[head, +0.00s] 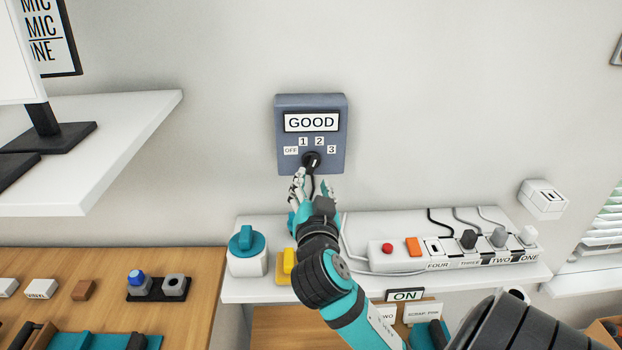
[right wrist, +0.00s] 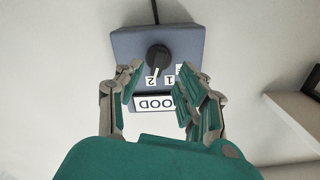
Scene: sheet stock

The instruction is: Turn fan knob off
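The fan knob (head: 311,160) is a black dial low on a grey-blue wall box (head: 336,105) labelled GOOD, with marks OFF, 1, 2 and 3. In the right wrist view the box is upside down, and the knob (right wrist: 158,58) has a white pointer line that seems to point at or near 2. My right gripper (head: 314,180) is just below the knob in the head view, fingers spread. In the right wrist view its fingers (right wrist: 160,90) stand apart on either side, with nothing between them; I see no contact with the knob. My left gripper is not in view.
A white shelf below holds a teal-topped knob (head: 247,241), a yellow block (head: 287,262) and a power strip (head: 460,263) with several plugs. A black cord hangs from the box. A white monitor shelf (head: 100,140) juts out at left. The wall around the box is clear.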

